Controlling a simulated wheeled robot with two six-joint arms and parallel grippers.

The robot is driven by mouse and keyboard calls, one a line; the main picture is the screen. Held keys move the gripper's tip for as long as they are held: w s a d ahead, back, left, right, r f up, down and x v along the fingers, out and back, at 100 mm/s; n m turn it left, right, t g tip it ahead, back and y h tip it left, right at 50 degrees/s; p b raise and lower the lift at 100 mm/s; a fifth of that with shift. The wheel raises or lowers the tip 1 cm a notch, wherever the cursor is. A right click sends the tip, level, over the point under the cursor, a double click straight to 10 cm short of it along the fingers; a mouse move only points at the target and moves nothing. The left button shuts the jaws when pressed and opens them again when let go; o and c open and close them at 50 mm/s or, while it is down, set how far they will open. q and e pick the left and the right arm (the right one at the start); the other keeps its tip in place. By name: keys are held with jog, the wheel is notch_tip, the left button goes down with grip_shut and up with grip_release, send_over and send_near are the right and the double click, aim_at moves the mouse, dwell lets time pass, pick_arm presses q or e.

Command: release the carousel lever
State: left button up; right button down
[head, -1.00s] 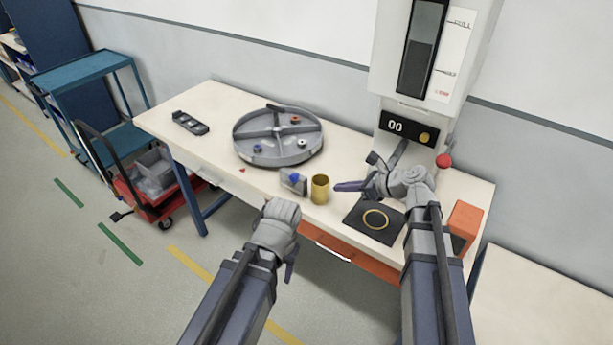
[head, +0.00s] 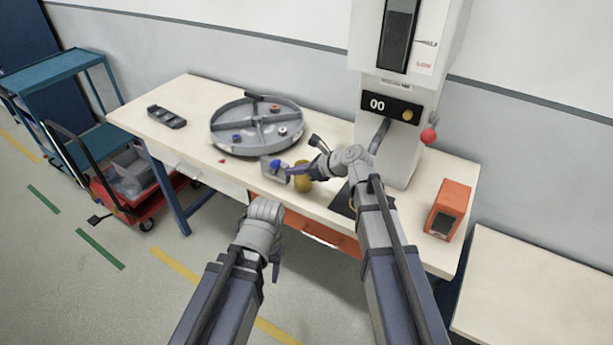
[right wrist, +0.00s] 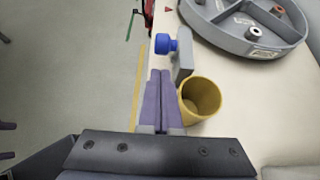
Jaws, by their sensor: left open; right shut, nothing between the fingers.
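The round grey carousel (head: 222,140) stands on the table, divided into compartments holding a few small coloured parts. In front of it is a grey upright block (head: 272,174) with a blue knob (head: 276,163), apparently the carousel lever; both the block (right wrist: 184,58) and the knob (right wrist: 165,44) show clearly in the right wrist view. My right gripper (head: 290,171) is shut and empty, its purple fingertips (right wrist: 160,72) just short of the knob and beside the block. I cannot tell whether they touch. My left gripper (head: 276,268) is open and empty, in front of the table edge.
A yellow cup (head: 303,180) stands close beside my right fingers. A dispenser column (head: 400,145) with a red-knobbed handle (head: 429,135) and an orange box (head: 449,207) are at the right. A black tray (head: 166,117) lies at the left. A dark mat is mostly hidden by my right arm.

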aim_at(279, 163)
jog(key=shift+w+a+r, duration=0.2)
jog(key=shift+w+a, duration=0.3)
jog(key=shift+a, duration=0.25)
jog(key=shift+w+a+r+g+h+p, duration=0.2)
jog(key=shift+r+p, duration=0.1)
jog(key=shift+p, duration=0.45)
jog(key=shift+w+a+r+g+h+p, duration=0.1)
jog(key=shift+r+h+p, duration=0.15)
jog(key=shift+p, duration=0.45)
jog(key=a+r+g+h+p, duration=0.1)
jog(key=p, duration=0.2)
jog(key=w+a+r+h+p, duration=0.1)
jog(key=p, duration=0.2)
jog(key=shift+w+r+g, duration=0.2)
jog(key=shift+w+g, duration=0.1)
jog(key=shift+g, duration=0.1)
jog(key=w+a+g+h+p, duration=0.3)
jog(key=w+a+h+p, duration=0.1)
jog(key=a, duration=0.2)
jog(key=shift+w+a+h, duration=0.2)
jog(key=shift+h, duration=0.15)
